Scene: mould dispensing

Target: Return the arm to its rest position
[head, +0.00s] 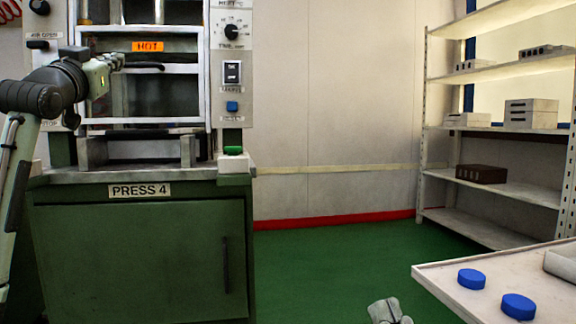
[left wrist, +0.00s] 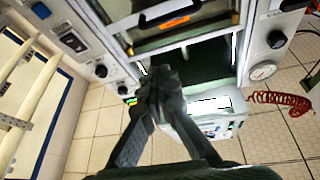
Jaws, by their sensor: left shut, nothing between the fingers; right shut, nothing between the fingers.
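My left arm comes in from the left in the head view. Its gripper (head: 118,61) is in front of the upper part of the press (head: 140,190), just left of the orange HOT label (head: 148,46). In the left wrist view the left gripper's dark fingers (left wrist: 160,77) meet at the tips with nothing between them. What looks like my right gripper (head: 390,311) is a grey-white part at the bottom edge of the head view, largely cut off. It is shut and empty, left of the table with blue discs.
The pale table (head: 440,274) at lower right carries two blue discs (head: 472,278) (head: 518,306). A shelf rack (head: 500,184) with several blocks stands at the right. Green floor (head: 330,255) is open between press and rack. A red coiled hose (left wrist: 283,99) hangs beside the press.

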